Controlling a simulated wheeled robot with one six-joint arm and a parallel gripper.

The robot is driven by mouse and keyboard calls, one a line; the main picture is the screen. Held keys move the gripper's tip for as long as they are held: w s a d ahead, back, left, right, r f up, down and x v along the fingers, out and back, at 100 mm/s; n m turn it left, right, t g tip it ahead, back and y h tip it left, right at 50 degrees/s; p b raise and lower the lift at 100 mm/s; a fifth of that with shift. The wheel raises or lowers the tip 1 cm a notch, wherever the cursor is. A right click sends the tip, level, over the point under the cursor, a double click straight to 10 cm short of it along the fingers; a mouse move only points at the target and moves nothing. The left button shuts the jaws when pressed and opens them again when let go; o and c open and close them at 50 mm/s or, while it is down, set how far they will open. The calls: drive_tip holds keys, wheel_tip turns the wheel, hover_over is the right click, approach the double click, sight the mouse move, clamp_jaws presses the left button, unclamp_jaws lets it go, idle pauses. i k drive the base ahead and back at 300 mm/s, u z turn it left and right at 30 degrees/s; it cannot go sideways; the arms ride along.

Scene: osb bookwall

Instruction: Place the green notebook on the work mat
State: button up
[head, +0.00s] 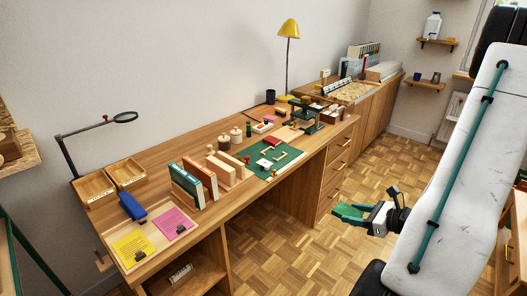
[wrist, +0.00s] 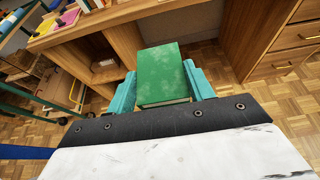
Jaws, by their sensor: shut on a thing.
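The green notebook (wrist: 162,72) is between the two teal fingers of my gripper (wrist: 160,88) in the wrist view, its cover facing the camera. My gripper is shut on it. In the head view my gripper (head: 350,212) is at the right, over the floor in front of the desk and apart from it. The notebook is hard to tell from the green fingers there. The green work mat (head: 262,176) lies on the desk's middle, near the front edge. A red item and several small things lie on the mat.
Upright books (head: 187,184) stand on the desk left of the mat, with wooden blocks beside them. Yellow (head: 133,248) and pink (head: 174,223) sheets lie at the near left end. A green press-like tool (head: 306,117) stands beyond the mat. Drawers (head: 340,165) are below at right.

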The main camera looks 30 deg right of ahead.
sight(273, 155)
drive_tip(key=z, duration=0.05)
drive_tip(key=i, duration=1.1)
